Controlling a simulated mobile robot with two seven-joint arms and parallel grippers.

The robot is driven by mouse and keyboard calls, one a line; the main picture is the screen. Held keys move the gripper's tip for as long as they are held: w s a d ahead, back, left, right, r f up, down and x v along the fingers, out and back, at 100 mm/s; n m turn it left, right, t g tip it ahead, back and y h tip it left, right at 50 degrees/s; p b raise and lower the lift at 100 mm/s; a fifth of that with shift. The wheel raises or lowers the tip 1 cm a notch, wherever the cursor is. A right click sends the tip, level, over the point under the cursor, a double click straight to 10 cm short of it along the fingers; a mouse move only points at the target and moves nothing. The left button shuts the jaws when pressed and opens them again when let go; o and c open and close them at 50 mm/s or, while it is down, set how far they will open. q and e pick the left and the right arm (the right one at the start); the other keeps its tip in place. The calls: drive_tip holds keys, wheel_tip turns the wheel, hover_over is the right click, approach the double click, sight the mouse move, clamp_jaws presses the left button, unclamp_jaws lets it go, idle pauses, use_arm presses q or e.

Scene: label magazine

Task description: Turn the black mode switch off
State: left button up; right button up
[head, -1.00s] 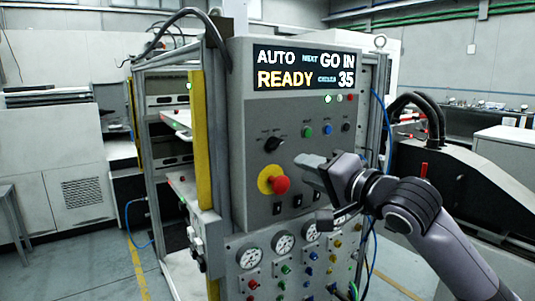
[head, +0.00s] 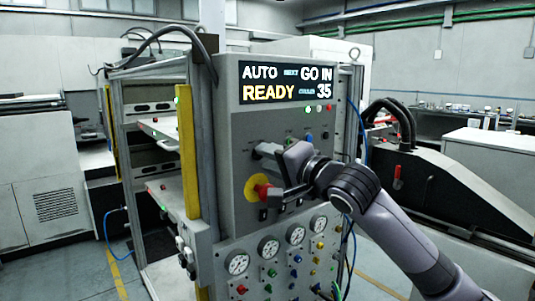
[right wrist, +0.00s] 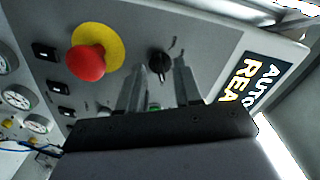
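The black mode switch (right wrist: 158,65) is a round black knob on the grey control panel (head: 238,140). In the right wrist view it sits just beyond and between the fingertips of my right gripper (right wrist: 160,75). The fingers stand apart, one on each side of the knob's line; I cannot tell whether they touch it. In the head view my right gripper (head: 260,170) is open in front of the panel and hides the switch. My left gripper is not in view.
A red emergency button (right wrist: 86,63) on a yellow disc is close beside the switch; the gripper partly covers it in the head view. A display (head: 287,82) above reads AUTO and READY. Gauges (head: 268,248) and coloured buttons are below. A yellow post (head: 187,150) stands left.

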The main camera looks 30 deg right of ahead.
drive_tip(key=shift+w+a, duration=0.1)
drive_tip(key=shift+w, duration=0.4)
clamp_jaws()
